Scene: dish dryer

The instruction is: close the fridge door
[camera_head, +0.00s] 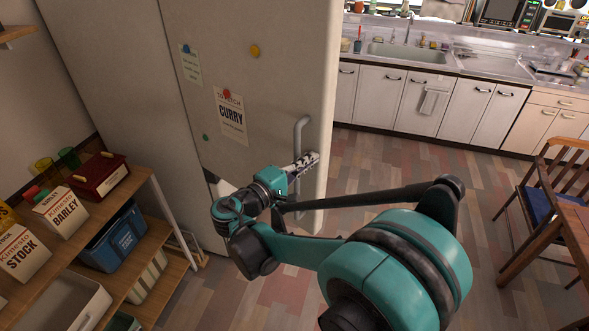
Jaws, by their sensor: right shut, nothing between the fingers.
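The fridge door (225,65) is a tall pale panel with notes and round magnets on its front. Its grey vertical bar handle (299,130) is near its right edge. I cannot tell from this view how far the door stands from the fridge body. My right gripper (312,158) is shut and empty, at the lower part of the handle, close to the door's front. I cannot tell whether it touches the handle or door. My right arm hides the lower part of the door. My left gripper is not in view.
A wooden shelf (150,255) with boxes and bins stands at the lower left. A counter with a sink (405,52) and white cabinets runs along the back. A wooden chair (535,200) and table are at the right. The tiled floor between is clear.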

